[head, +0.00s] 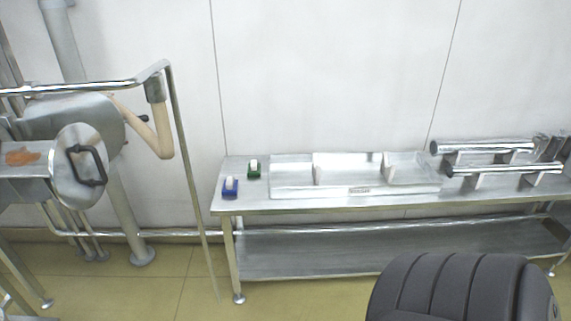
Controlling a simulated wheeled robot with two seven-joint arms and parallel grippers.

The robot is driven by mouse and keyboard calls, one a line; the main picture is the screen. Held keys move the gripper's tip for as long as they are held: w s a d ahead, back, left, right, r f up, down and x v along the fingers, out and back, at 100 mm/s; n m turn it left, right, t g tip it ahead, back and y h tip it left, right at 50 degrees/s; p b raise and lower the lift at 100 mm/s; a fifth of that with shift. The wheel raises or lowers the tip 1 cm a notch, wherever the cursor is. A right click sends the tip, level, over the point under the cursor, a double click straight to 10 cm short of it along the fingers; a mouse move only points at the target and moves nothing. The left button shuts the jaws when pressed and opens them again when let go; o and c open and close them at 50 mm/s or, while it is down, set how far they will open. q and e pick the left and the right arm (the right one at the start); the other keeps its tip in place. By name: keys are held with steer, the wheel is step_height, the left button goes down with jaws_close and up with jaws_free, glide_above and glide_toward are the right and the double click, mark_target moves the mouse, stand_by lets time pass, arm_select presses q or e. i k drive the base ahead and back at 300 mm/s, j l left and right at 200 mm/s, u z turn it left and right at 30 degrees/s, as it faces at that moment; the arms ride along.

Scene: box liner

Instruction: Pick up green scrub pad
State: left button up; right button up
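A small green item, which looks like the green scrub pad (253,174), lies on the left end of the steel table (258,206), towards the back. A pale piece sits on top of it. A similar blue item (231,191), also with a pale top, lies in front and to the left of it, near the table's left edge. The two are apart. Neither of my grippers shows in the head view, and nothing touches the green item.
A shallow metal tray (290,189) with dividers lies right of the green item. Metal cylinders (483,147) rest on supports at the table's right. A lower shelf (330,253) looks empty. Steel machinery (75,165) and a rail stand left.

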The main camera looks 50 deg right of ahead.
mark_target(255, 169)
steer(key=z, duration=1.25)
